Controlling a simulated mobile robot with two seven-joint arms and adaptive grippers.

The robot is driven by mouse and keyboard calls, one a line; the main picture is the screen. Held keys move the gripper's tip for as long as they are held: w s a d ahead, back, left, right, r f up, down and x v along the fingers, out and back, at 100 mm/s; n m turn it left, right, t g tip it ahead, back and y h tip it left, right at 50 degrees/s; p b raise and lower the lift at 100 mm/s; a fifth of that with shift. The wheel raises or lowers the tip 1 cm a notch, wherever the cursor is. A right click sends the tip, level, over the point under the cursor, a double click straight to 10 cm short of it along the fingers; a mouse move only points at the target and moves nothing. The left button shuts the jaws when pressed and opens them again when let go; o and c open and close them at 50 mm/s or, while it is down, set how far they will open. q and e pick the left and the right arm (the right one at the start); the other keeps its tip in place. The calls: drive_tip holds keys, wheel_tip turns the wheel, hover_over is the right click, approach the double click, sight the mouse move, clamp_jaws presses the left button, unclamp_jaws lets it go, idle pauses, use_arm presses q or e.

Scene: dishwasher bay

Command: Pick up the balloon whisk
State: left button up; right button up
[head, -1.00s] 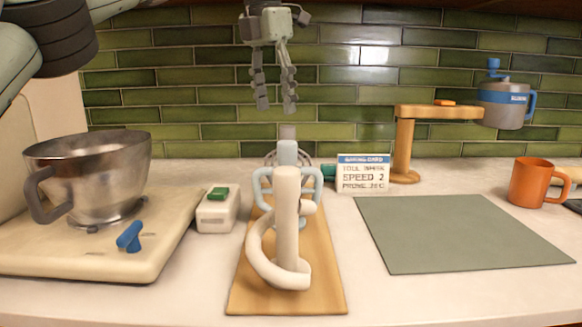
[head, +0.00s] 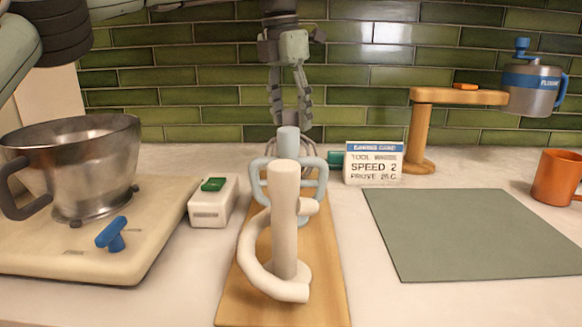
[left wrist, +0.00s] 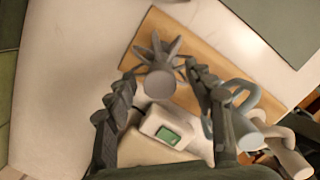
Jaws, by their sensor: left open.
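The balloon whisk (left wrist: 160,62) shows in the left wrist view as a grey tool with splayed loops and a round end facing the camera. It stands over the wooden board (left wrist: 200,65). In the head view it is largely hidden behind the light blue beater (head: 289,145). My left gripper (head: 291,118) points down behind the beater. In the left wrist view its open fingers (left wrist: 160,73) lie on either side of the whisk's round end; I cannot tell whether they touch it. My right gripper is not in view.
The white dough hook (head: 285,220) stands on the board in front of the beater. A white box with a green button (head: 212,203) and a metal bowl (head: 85,165) are at left. A sign card (head: 374,165), wooden stand (head: 419,130) and grey-green mat (head: 470,235) are at right.

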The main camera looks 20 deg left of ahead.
use_arm(q)
drive_tip(key=shift+c, duration=0.6)
clamp_jaws()
drive_tip(key=shift+r, duration=0.1)
